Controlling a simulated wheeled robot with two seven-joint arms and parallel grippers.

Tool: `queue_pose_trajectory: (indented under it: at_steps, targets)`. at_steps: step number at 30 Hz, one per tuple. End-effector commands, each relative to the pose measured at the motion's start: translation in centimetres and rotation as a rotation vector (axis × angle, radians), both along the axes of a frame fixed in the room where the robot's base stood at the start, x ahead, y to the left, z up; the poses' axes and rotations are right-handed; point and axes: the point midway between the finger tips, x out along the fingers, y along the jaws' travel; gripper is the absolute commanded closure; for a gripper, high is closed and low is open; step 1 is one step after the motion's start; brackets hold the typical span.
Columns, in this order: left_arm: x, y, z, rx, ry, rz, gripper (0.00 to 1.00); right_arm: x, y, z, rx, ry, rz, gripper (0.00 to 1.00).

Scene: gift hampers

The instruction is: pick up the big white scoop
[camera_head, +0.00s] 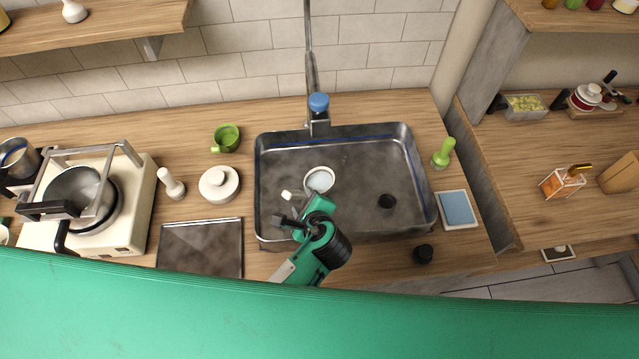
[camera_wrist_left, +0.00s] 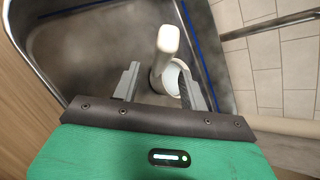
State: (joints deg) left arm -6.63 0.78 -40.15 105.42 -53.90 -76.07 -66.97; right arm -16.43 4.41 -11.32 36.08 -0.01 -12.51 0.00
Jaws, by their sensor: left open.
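The big white scoop lies in the sink. Its pale handle (camera_head: 287,195) and round bowl (camera_head: 319,180) show in the head view; my left gripper hides part of the span between them. In the left wrist view the thick white handle (camera_wrist_left: 167,40) rises toward the camera, with the round bowl (camera_wrist_left: 173,78) partly behind the right finger. My left gripper (camera_head: 290,211) is over the sink beside the scoop. In the left wrist view its jaws (camera_wrist_left: 160,82) are open, with the handle's lower part seen between them; contact cannot be told. My right gripper is not in view.
The grey sink (camera_head: 405,160) has raised walls, a faucet (camera_head: 319,103) behind it and a dark drain (camera_head: 387,201). A white lidded pot (camera_head: 219,184) and green mug (camera_head: 227,138) stand to its left.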

Motion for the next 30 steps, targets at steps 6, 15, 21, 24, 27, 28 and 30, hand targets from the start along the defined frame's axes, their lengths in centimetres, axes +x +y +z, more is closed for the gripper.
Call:
queue_pose_trajectory:
  at_steps: [6,15,21,24,27,28,30]
  targets:
    - [2.2,1.3,-1.2,0.004,0.001,0.001,0.56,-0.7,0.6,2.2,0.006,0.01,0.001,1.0]
    - [3.2,1.8,-2.4,0.001,0.001,0.002,0.56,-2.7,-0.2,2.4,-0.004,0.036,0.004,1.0]
    - [3.2,1.8,-2.4,0.0,0.0,0.002,0.7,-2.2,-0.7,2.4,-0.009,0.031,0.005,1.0]
    - [3.2,1.8,-2.4,0.001,0.0,0.001,0.9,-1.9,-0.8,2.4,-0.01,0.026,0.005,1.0]
    - [3.2,1.8,-2.4,0.001,0.0,0.001,1.0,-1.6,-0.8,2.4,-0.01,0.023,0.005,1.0]
    - [3.2,1.8,-2.4,0.001,0.001,0.002,1.0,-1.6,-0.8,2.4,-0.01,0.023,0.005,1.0]
    - [3.2,1.8,-2.3,0.0,0.0,0.002,1.0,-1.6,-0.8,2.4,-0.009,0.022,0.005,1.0]
